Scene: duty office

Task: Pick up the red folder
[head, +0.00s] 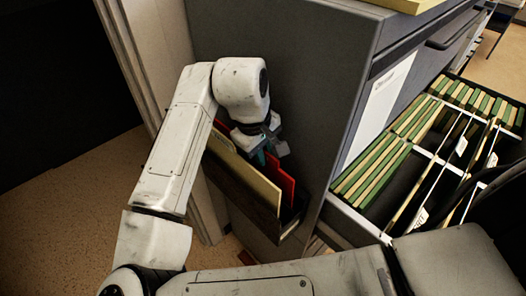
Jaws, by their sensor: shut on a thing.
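The red folder (283,183) stands upright in a dark wall holder (290,228) on the side of a grey cabinet, behind a beige folder (250,174). My gripper (266,155) is over the holder, shut on the red folder at its upper edge. The gripper covers the middle of that edge, and the beige folder and holder hide its lower part. The exact contact of the fingertips is hard to see.
The grey cabinet (275,40) rises right behind the holder. To the right, an open drawer (352,216) holds several green and beige files. A dark opening and brown carpet (60,215) lie to the left.

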